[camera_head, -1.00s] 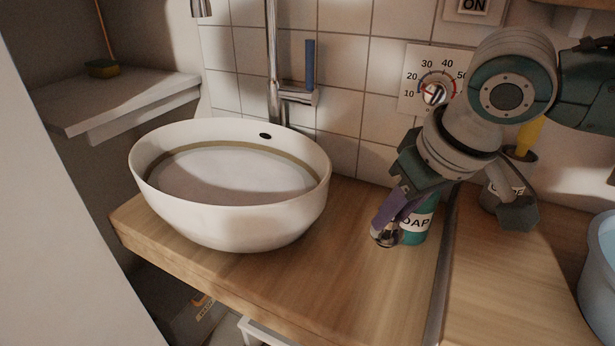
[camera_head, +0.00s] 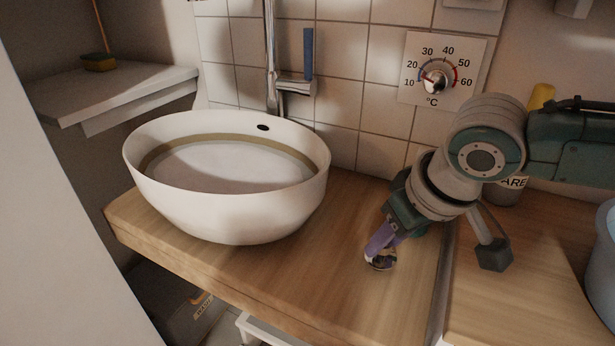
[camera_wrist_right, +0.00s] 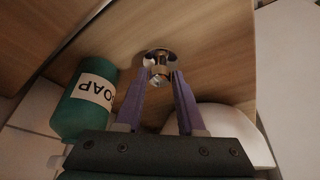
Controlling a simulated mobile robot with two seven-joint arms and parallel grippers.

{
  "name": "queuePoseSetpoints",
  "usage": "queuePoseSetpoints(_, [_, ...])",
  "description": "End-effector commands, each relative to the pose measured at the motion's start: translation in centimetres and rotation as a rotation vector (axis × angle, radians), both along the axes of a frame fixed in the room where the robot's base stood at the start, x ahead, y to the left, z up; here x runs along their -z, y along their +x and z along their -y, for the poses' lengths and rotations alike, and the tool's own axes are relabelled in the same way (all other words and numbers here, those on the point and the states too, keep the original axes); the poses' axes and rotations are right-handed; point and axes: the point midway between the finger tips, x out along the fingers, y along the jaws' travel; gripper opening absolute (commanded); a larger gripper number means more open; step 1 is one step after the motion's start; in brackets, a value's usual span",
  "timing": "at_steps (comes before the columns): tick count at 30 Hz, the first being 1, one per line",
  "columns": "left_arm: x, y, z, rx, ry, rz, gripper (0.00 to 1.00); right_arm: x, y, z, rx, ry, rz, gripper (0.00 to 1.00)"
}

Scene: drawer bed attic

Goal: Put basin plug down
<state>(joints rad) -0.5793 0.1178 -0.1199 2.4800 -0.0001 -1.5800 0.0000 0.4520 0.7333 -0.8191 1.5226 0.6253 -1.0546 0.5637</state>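The basin plug (camera_head: 380,262) is a small metal piece low over the wooden counter, right of the white basin. It also shows in the right wrist view (camera_wrist_right: 158,72), between the purple fingertips. My right gripper (camera_head: 376,252) points down and is shut on the plug; its fingers show on both sides of it in the wrist view (camera_wrist_right: 160,66). The plug is at or just above the counter; I cannot tell whether it touches. The white basin (camera_head: 228,207) stands left of the gripper with water in it. My left gripper is not in view.
A green soap bottle (camera_wrist_right: 85,100) stands close beside my right gripper, mostly hidden in the head view. The wooden counter (camera_head: 300,262) is clear between basin and gripper. A tap (camera_head: 272,70) rises behind the basin. A temperature dial (camera_head: 436,80) is on the tiled wall.

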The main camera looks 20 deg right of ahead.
Motion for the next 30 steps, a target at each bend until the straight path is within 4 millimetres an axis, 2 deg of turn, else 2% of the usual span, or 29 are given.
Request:
queuePoseSetpoints(1, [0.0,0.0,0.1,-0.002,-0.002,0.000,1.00,0.0,0.0,0.0,0.000,0.000,0.000,0.45])
queuePoseSetpoints(6, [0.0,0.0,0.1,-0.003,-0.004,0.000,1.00,0.0,0.0,0.0,0.000,0.000,0.000,0.61])
queuePoseSetpoints(13, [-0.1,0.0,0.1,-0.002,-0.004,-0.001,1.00,-0.1,0.0,0.0,0.000,0.000,0.000,0.61])
queuePoseSetpoints(16, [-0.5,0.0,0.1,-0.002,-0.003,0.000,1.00,-0.9,-0.2,0.1,0.000,-0.001,-0.001,0.61])
queuePoseSetpoints(20, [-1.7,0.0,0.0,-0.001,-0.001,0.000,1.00,-3.2,-1.0,0.1,-0.001,-0.002,0.000,0.61])
queuePoseSetpoints(24, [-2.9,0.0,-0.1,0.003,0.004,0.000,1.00,-6.3,-2.3,0.2,-0.002,-0.001,0.000,0.61])
queuePoseSetpoints(30, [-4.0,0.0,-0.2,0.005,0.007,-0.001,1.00,-9.8,-3.8,0.3,-0.001,-0.002,0.001,0.61])
